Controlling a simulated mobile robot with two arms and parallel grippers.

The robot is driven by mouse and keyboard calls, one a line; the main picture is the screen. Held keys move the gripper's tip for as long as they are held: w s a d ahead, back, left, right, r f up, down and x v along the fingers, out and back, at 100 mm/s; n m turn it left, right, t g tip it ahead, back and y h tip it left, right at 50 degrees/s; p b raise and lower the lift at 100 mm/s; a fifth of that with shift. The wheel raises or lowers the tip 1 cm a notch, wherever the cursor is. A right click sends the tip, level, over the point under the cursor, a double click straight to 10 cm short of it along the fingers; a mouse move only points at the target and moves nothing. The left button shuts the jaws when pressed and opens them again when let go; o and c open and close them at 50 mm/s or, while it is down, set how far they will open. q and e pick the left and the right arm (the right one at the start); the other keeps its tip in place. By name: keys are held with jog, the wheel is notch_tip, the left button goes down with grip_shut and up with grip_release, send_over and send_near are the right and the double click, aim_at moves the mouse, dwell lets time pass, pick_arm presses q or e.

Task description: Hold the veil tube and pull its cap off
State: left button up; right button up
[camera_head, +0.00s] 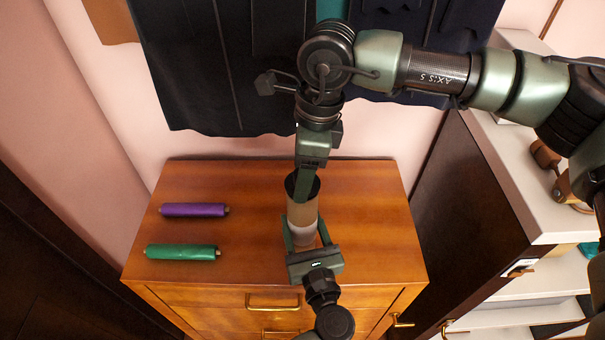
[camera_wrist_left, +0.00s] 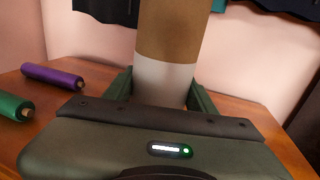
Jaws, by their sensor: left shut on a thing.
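The veil tube (camera_head: 303,215) stands upright on the wooden chest, brown above with a white band (camera_head: 303,235) low down. Its upper end (camera_head: 291,186) looks dark; I cannot tell whether this is the cap or an open mouth. My left gripper (camera_head: 303,241) is shut on the tube low down, a finger on each side. The left wrist view shows the white band (camera_wrist_left: 163,82) between the fingers, with the top out of frame. My right gripper (camera_head: 305,193) points down at the dark upper end and partly hides it; its finger gap is not clear.
A purple roll (camera_head: 194,210) and a green roll (camera_head: 181,252) lie on the left of the chest top (camera_head: 245,185). Dark garments (camera_head: 215,75) hang behind. A white shelf unit (camera_head: 520,190) stands to the right. The chest top right of the tube is clear.

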jog(key=shift+r, duration=0.95)
jog(key=shift+r, duration=0.1)
jog(key=shift+r, duration=0.5)
pick_arm(q)
jog(key=o, duration=1.6)
